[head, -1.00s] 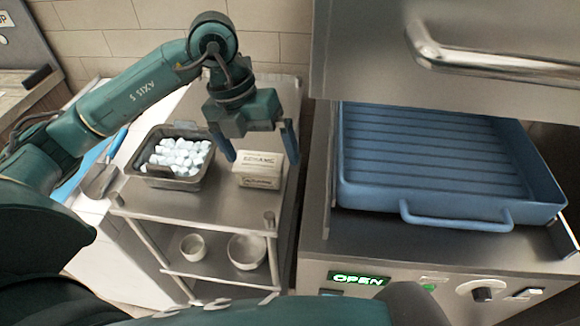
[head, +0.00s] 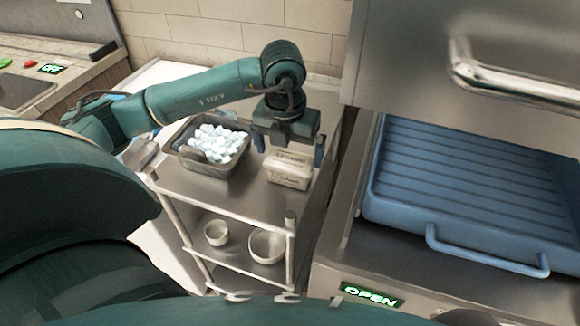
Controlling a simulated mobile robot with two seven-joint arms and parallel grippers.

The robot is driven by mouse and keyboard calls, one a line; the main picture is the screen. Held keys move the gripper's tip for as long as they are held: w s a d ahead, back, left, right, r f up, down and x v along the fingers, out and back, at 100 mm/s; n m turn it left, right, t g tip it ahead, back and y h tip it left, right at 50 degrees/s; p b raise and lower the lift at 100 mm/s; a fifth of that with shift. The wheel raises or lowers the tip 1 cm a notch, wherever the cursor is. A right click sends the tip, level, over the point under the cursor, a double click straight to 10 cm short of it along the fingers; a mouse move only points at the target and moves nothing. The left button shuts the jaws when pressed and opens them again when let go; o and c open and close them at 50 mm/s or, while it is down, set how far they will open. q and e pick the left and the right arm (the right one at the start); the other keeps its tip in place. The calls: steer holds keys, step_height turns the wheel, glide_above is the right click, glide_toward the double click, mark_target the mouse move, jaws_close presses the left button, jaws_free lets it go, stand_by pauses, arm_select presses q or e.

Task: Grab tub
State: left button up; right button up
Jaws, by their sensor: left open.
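The tub (head: 289,170) is a small cream-white box with dark printed lettering. It stands on the top shelf of the metal cart (head: 232,198). My left gripper (head: 289,155) reaches over it from behind and above, with its blue fingers apart, one on each side of the tub. The fingers look open, and I cannot tell whether they touch the tub. The gripper body hides the tub's upper back part. My right gripper is not in view.
A dark metal pan (head: 213,165) of white-blue lumps stands left of the tub. Two bowls (head: 266,246) (head: 217,232) sit on the lower shelf. A machine with a blue ribbed tray (head: 468,190) and a green OPEN sign (head: 372,295) stands at right. Tiled wall lies behind.

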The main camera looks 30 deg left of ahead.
mark_target(290, 159)
arm_select(q)
step_height(290, 159, down, 5)
steer(key=shift+w+d+r+p, duration=0.1)
steer(key=shift+w+p, duration=0.05)
steer(key=shift+p, duration=0.15)
steer(key=shift+r, duration=0.1)
steer(key=c, duration=0.9)
